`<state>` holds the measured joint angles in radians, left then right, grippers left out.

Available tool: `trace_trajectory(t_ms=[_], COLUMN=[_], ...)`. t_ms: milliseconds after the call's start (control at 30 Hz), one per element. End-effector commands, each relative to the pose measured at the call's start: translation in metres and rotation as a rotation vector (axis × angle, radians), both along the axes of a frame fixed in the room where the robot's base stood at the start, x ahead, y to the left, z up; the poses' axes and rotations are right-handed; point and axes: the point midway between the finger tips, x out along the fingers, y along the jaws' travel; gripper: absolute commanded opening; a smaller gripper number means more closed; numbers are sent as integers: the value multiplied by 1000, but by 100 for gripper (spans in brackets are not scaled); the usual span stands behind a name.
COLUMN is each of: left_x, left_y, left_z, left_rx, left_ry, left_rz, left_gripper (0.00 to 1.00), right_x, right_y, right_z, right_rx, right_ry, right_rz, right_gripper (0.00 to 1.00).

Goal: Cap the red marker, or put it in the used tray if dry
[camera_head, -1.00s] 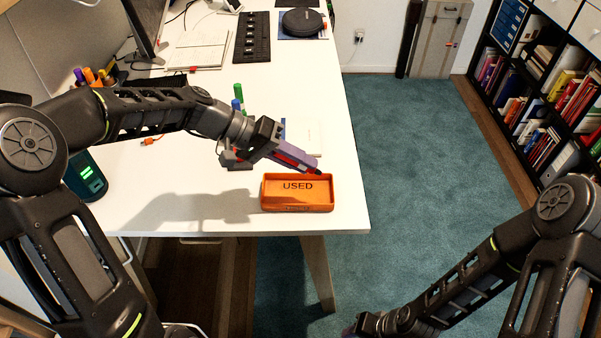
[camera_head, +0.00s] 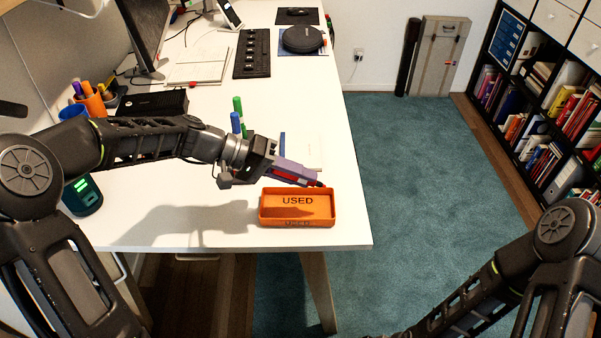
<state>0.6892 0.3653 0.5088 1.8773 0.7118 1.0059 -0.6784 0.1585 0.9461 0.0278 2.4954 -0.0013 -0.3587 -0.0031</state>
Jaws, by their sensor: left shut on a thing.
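My left gripper (camera_head: 300,175) is shut on the red marker (camera_head: 289,177), which lies along its purple fingers with a dark end pointing right and slightly down. Whether that end is a cap or a bare tip is too small to tell. The gripper is over the far edge of the orange used tray (camera_head: 297,222), which stands near the desk's front right corner. The tray's visible inside looks empty apart from the word USED. Green and blue markers (camera_head: 236,122) stand upright behind the left wrist. My right gripper is out of the frame.
A dark device with green lights (camera_head: 83,195) and a pen cup (camera_head: 95,103) are at the left. The white desk (camera_head: 200,220) is clear left of the tray. Bookshelves stand at the far right.

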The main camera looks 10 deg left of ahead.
Motion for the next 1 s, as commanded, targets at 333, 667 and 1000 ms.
trace_trajectory(t_ms=[333,667,1000], left_x=[0,0,0], left_y=[0,0,0], left_z=[-34,-60,-68], left_rx=[-1,-1,0], left_ry=[0,-1,0], left_rz=[-1,-2,-1], left_gripper=[0,0,0], right_x=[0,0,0], right_y=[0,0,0], right_z=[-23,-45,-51], right_rx=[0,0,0], right_ry=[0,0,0], right_rz=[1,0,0], right_gripper=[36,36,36])
